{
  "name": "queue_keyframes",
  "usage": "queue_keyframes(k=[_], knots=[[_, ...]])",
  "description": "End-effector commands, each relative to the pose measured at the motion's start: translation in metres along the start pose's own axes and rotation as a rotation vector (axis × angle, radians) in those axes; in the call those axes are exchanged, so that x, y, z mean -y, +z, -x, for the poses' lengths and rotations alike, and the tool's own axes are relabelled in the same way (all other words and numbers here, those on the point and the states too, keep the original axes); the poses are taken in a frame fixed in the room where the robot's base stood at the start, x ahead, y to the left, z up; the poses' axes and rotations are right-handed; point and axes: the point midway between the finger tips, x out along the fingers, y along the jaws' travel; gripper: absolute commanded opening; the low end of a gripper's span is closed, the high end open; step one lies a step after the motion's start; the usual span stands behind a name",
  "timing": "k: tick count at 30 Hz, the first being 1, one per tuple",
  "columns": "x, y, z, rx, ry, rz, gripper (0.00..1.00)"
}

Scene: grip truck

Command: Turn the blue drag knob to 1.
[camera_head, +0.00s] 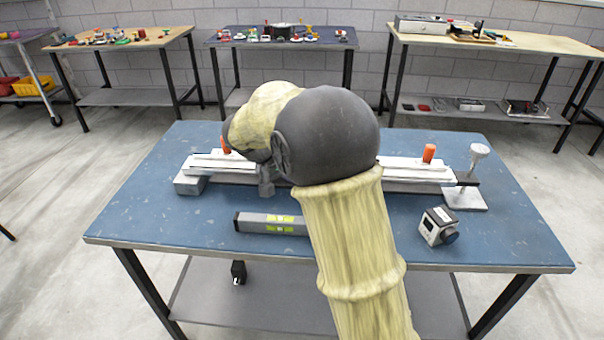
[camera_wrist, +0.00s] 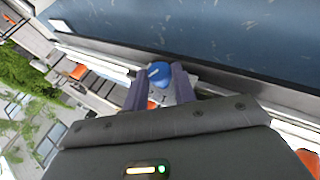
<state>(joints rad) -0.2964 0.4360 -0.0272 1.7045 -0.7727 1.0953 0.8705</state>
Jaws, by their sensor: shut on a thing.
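The blue drag knob (camera_wrist: 159,74) shows in the wrist view as a round blue cap with a small pale mark; I cannot read a number. It sits between the two dark fingers of my gripper (camera_wrist: 160,86), which are shut on it. In the head view my own arm covers the knob and most of the gripper; a grey part of the gripper (camera_head: 266,180) shows at the arm's left, over the long device. The long white and grey device (camera_head: 415,170) lies across the blue table (camera_head: 150,215), with a orange upright piece (camera_head: 429,153) near its right end.
A grey level (camera_head: 270,223) with yellow-green windows lies in front of the device. A small grey box with a dark dial (camera_head: 438,226) stands at the right. The table's front left is clear.

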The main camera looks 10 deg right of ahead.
Motion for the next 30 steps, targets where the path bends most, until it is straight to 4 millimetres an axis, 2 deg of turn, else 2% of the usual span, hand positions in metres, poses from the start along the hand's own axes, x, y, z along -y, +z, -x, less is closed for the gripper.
queue_keyframes(k=[18, 30], knots=[[0.012, 0.000, -0.001, -0.004, 0.535, 0.225, 0.04], [0.013, 0.002, -0.005, -0.001, 0.737, 0.306, 0.04]])
